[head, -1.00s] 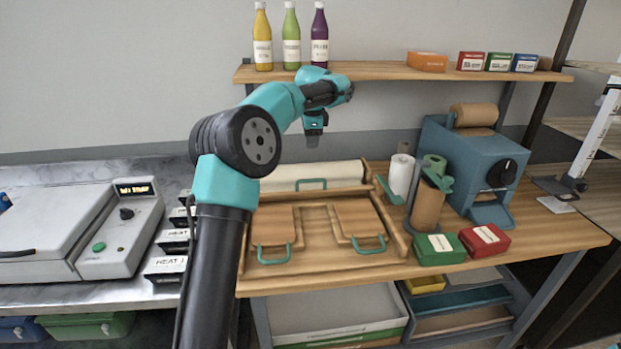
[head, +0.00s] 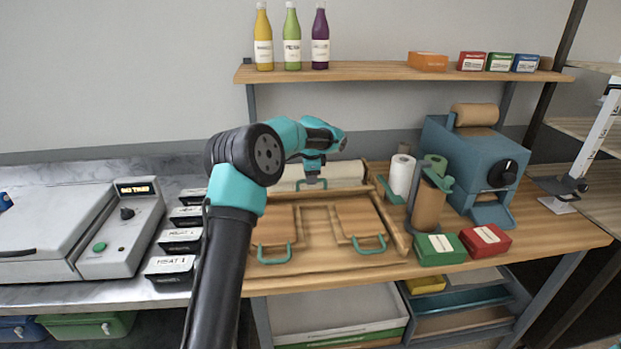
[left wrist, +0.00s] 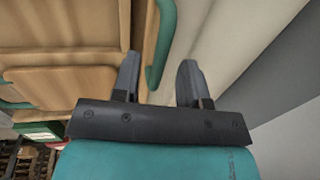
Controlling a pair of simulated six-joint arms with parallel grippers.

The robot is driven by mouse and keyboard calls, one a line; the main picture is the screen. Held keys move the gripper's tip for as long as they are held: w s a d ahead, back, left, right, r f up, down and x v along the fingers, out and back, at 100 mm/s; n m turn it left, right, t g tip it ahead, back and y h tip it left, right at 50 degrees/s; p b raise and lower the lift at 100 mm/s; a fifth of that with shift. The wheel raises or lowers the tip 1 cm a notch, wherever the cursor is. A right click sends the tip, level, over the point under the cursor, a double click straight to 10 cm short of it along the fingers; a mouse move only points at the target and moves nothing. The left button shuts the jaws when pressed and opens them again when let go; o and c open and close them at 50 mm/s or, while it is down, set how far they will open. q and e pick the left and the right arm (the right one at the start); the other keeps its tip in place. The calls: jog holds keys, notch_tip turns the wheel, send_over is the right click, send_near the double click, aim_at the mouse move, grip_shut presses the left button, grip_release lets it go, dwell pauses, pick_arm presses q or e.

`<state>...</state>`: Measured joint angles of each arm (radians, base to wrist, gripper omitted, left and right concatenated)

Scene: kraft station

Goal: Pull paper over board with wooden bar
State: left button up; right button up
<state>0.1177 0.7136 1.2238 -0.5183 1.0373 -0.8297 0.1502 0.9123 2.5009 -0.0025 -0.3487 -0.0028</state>
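My left gripper (head: 312,183) is at the back of the workbench, pointing down at the green handle of the wooden bar (head: 338,192). In the left wrist view its two fingers (left wrist: 159,80) are apart, with the green handle (left wrist: 160,50) between them and no clear grip on it. The pale paper roll (head: 347,172) lies just behind the bar; it also shows in the left wrist view (left wrist: 225,45). The wooden board (head: 310,268) lies in front of the bar, with two smaller flaps with green handles on it. My right gripper is not in view.
A paper towel stand (head: 428,203) and a blue roll dispenser (head: 465,160) stand to the right. Green (head: 440,248) and red (head: 486,239) boxes sit near the front edge. A shelf (head: 370,72) with bottles hangs above. Black labelled trays (head: 171,268) are at left.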

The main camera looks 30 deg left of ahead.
pick_arm(q)
jog(key=shift+w+a+f, duration=0.1)
jog(key=shift+f, duration=0.4)
grip_shut()
